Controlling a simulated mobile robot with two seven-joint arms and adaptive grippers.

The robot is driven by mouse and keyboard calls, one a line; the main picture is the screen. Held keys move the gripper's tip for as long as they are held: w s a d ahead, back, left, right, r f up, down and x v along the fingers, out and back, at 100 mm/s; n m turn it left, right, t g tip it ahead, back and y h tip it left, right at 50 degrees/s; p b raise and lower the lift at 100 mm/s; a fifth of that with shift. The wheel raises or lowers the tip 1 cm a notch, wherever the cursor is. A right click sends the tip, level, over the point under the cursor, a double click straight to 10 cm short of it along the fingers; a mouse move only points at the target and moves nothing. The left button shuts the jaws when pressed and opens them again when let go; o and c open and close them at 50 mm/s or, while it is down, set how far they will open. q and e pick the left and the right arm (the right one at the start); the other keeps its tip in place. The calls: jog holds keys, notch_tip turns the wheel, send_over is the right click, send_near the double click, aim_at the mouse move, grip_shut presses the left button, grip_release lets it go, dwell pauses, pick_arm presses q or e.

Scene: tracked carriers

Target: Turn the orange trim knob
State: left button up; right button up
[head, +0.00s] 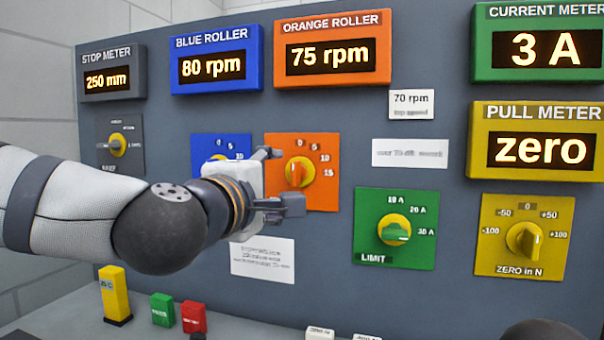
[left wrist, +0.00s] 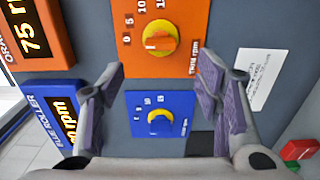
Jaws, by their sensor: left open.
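The orange trim knob (head: 298,172) sits on an orange plate (head: 325,196), with an orange handle on a yellow disc and a 0 to 15 scale. It also shows in the left wrist view (left wrist: 160,41), turned on its side. My left gripper (head: 281,181) is open and empty in front of the panel, its fingers pointing at the orange plate. In the left wrist view the open fingers (left wrist: 163,82) lie apart on either side, with the knob seen beyond the tips. The orange roller display (head: 332,55) reads 75 rpm. My right gripper does not show.
A blue plate with its knob (head: 212,165) is partly hidden behind my left gripper. A green limit knob (head: 395,231) and a yellow zero knob (head: 524,239) sit to the right. Yellow (head: 114,293), green and red blocks stand on the ledge below.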

aim_at(293, 175)
pick_arm(q)
jog(key=x, duration=1)
jog(key=shift+w+f, duration=0.1)
jog(key=shift+w, duration=0.1)
jog(key=shift+c, duration=0.5)
jog(key=c, duration=1.1)
